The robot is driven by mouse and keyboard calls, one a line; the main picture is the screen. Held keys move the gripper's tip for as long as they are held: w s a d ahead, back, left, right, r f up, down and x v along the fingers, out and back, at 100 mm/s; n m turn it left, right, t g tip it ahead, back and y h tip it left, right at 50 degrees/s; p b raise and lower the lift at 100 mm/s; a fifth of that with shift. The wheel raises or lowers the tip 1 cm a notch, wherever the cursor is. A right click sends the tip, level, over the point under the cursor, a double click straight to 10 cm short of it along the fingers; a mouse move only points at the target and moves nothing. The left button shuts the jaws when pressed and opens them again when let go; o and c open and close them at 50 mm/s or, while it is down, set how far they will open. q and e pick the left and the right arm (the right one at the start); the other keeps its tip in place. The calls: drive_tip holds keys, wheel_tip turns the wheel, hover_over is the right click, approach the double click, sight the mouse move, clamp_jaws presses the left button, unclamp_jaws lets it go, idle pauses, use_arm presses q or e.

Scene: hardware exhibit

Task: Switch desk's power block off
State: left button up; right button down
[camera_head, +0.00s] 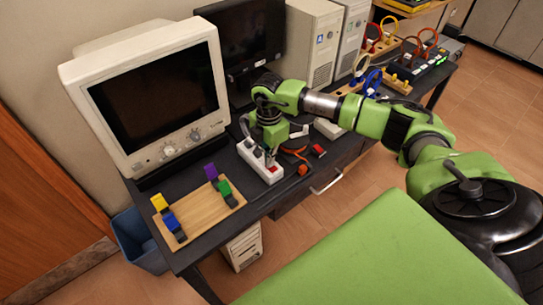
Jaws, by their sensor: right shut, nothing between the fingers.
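The power block (250,155) is a white strip lying on the dark desk (215,222), in front of the old monitor's right side. A red switch (273,169) shows at its near right end; whether it is on or off is too small to tell. My right gripper (269,158) points down over the block, close to the red switch. It is shut and empty. Whether its tips touch the switch is unclear, and the gripper covers part of the block. My left gripper is out of view.
A bulky monitor (150,95) stands left, with a flat black screen (250,40) and computer towers (312,45) behind. A wooden board (200,212) with coloured blocks lies at the front left. A blue bin (138,240) stands below.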

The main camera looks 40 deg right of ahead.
drive_tip(key=shift+r+p, duration=2.4)
drive_tip(key=shift+r, duration=1.05)
